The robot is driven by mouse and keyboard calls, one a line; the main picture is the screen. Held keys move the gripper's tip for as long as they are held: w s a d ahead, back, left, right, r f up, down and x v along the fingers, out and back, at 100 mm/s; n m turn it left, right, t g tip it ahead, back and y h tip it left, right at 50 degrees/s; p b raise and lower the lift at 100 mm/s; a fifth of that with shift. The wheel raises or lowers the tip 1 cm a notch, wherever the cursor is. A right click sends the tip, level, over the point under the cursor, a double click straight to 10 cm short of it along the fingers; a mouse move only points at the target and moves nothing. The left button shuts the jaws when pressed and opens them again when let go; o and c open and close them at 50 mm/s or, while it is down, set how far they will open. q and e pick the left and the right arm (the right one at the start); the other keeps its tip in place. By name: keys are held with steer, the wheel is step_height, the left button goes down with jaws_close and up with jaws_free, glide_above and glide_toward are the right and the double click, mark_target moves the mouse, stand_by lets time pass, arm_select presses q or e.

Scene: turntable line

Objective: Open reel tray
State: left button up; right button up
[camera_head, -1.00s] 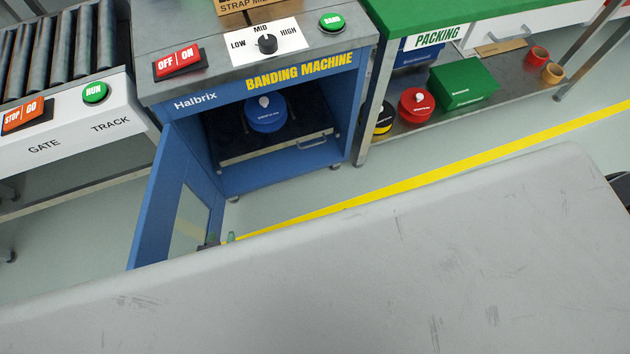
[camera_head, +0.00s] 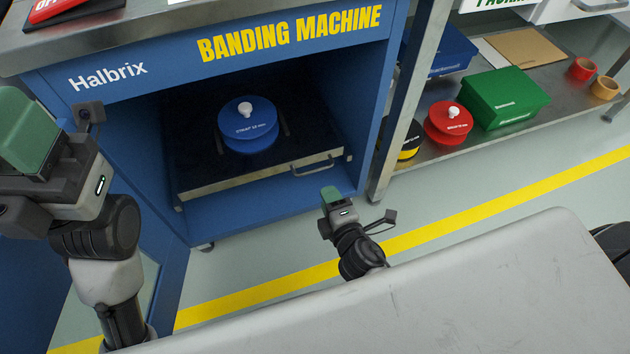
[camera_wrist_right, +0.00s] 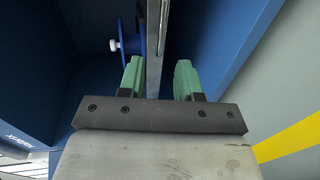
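The reel tray (camera_head: 225,183) is a dark tray with a metal front edge and a bar handle (camera_head: 312,163) at its right end. It sits inside the open blue cabinet, with a blue reel (camera_head: 248,122) with a white knob on it. My right gripper (camera_head: 331,194) is just in front of and below the handle, apart from it. In the right wrist view, its green fingers (camera_wrist_right: 158,80) are open and empty, facing the tray's metal edge (camera_wrist_right: 154,45). My left gripper (camera_head: 22,125) is raised at the far left; the gap between its fingers is hidden.
The cabinet door (camera_head: 165,245) stands open at the left, partly behind my left arm. A steel shelf at right holds a red reel (camera_head: 448,122), a green box (camera_head: 503,98) and tape rolls. A grey surface (camera_head: 450,290) fills the foreground.

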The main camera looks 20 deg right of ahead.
mark_target(315, 170)
steer(key=b+x, duration=0.2)
steer(key=x, duration=0.9)
steer(key=shift+s+d, duration=0.1)
steer(key=shift+c, duration=0.2)
jaws_close()
